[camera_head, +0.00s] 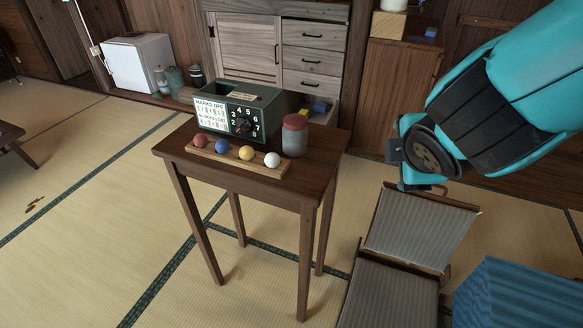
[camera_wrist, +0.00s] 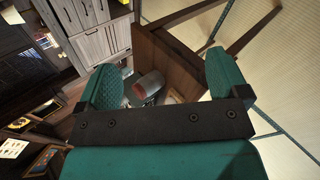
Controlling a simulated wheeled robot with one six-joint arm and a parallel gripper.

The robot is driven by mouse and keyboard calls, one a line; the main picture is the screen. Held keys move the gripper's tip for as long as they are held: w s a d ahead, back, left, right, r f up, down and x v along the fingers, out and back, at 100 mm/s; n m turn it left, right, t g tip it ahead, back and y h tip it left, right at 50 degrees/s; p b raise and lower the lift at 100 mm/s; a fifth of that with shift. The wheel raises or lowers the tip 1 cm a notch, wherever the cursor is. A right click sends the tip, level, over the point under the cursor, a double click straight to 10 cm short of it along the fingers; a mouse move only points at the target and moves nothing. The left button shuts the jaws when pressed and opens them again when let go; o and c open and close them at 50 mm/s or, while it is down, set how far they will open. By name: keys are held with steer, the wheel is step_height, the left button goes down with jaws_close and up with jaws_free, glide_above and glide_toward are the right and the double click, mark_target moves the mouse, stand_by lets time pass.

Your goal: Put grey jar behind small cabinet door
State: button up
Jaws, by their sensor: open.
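The grey jar (camera_head: 295,142), with a dull red lid, stands upright at the right back of the small wooden table (camera_head: 250,185). The pale wooden cabinet door (camera_head: 247,48) is behind the table and looks closed. My gripper (camera_head: 402,165) is to the right of the table, apart from the jar. In the wrist view my gripper (camera_wrist: 160,72) is open and empty, and the jar (camera_wrist: 147,85) shows beyond and between its fingers, its lower part partly hidden.
A dark green box with a number dial (camera_head: 240,112) and a wooden rack of coloured balls (camera_head: 232,155) share the tabletop. An open low drawer (camera_head: 322,108) is behind. A grey-cushioned chair (camera_head: 420,228) and blue block (camera_head: 520,295) are at right.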

steer(key=w+a+f+n+t+b, duration=0.3)
steer(key=a+f+n+t+b, duration=0.25)
steer(key=n, duration=0.35)
steer(key=n+t+y+p, duration=0.3)
steer(key=n+y+p, duration=0.4)
steer(key=n, duration=0.5)
glide_toward(295, 118)
steer(key=shift+w+a+r, duration=0.15)
steer(key=shift+a+r, duration=0.05)
steer(key=shift+r, duration=0.3)
steer(key=p+x, duration=0.2)
steer(key=p, duration=0.1)
steer(key=shift+f, duration=0.1)
steer(key=shift+w+a+f+p, duration=0.1)
steer(key=shift+w+a+p, duration=0.05)
steer(key=shift+w+p, duration=0.4)
steer(key=shift+w+a+f+p, duration=0.15)
steer(key=shift+w+p, duration=0.25)
steer(key=shift+p, duration=0.2)
steer(key=p+x, duration=0.1)
steer(key=x, duration=0.3)
steer(key=shift+w+p, duration=0.35)
steer(key=shift+p, duration=0.05)
steer(key=shift+w+a+f, duration=0.1)
steer(key=shift+w+f, duration=0.05)
steer(key=shift+w, duration=0.2)
